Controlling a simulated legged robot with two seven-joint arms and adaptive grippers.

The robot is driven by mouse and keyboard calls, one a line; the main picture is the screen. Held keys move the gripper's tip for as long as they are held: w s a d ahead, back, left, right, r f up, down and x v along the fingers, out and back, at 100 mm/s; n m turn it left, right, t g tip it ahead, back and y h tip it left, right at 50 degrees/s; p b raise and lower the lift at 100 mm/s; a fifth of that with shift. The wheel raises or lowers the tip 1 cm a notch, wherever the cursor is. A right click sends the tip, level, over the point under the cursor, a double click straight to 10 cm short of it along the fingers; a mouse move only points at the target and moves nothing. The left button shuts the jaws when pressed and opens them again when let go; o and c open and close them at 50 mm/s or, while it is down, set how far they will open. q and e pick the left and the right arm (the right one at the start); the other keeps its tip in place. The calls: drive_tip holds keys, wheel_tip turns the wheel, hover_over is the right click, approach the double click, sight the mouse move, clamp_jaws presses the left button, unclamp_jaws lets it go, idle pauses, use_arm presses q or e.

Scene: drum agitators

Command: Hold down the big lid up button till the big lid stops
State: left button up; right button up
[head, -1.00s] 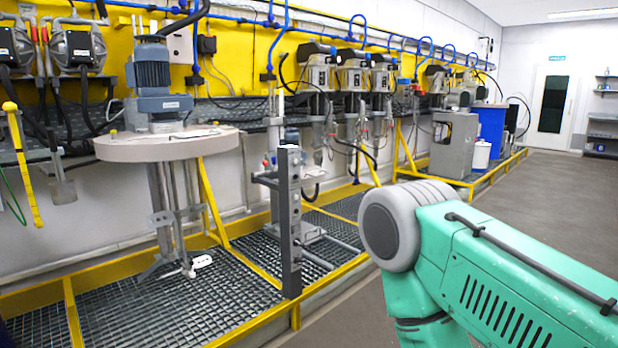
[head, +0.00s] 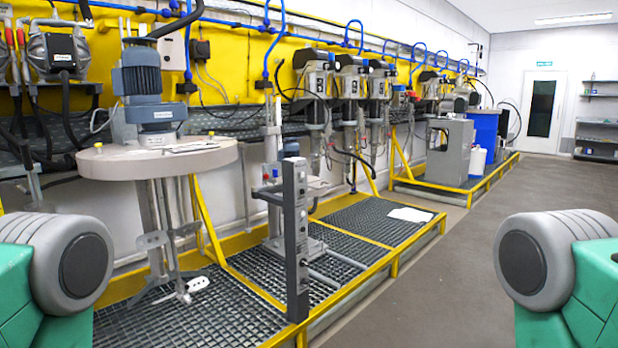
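The big lid (head: 157,159) is a round beige disc with a blue-grey motor (head: 142,85) on top, in the left half of the head view. Mixer shafts hang below it over the grating. A grey upright post (head: 295,235) with a column of small buttons stands right of the lid; the button labels are too small to read. My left arm shows at the lower left and my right arm at the lower right. Both grippers are outside the view, and neither arm's visible part is at the post.
A yellow-edged grating platform (head: 345,280) runs along the wall, with a white sheet (head: 410,214) lying on it. Several smaller agitators (head: 350,85) hang further back. A grey cabinet (head: 450,148) and blue drum (head: 484,135) stand beyond. The floor (head: 450,265) on the right is clear.

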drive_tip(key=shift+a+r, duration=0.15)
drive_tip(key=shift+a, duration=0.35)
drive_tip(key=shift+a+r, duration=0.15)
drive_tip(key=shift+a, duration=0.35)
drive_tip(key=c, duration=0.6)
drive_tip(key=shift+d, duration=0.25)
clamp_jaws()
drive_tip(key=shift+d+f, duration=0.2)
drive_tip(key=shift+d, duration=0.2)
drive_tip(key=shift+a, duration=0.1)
